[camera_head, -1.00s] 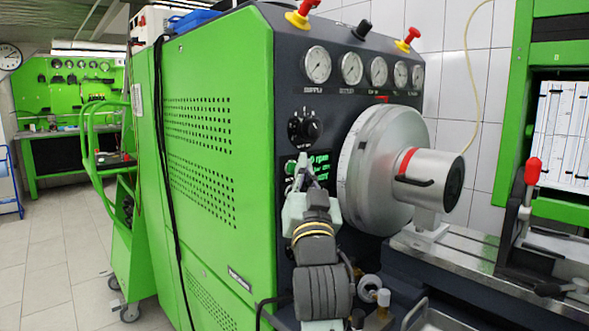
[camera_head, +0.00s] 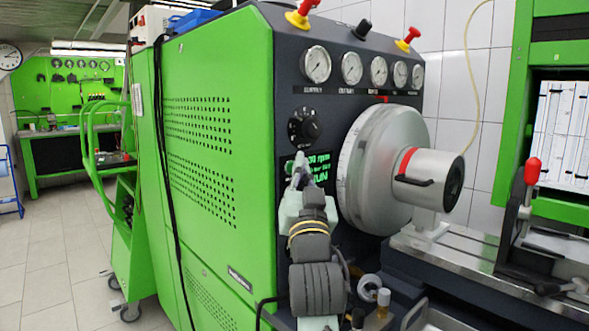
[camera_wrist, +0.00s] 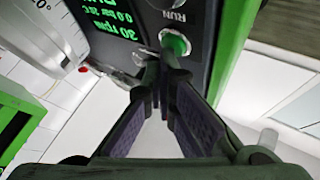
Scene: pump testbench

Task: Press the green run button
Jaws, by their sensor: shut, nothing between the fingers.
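The green run button (camera_wrist: 175,44) shows in the wrist view below a "RUN" label on the dark panel. My gripper (camera_wrist: 165,62) is shut and empty, with its fingertips right at the button's lower edge; I cannot tell whether they press it.
A large silver drum (camera_head: 380,170) juts out just right of the display. A black knob (camera_head: 304,127) and several gauges (camera_head: 316,64) sit above. Fittings (camera_head: 383,298) stand at the lower right. The floor on the left (camera_head: 60,250) is clear.

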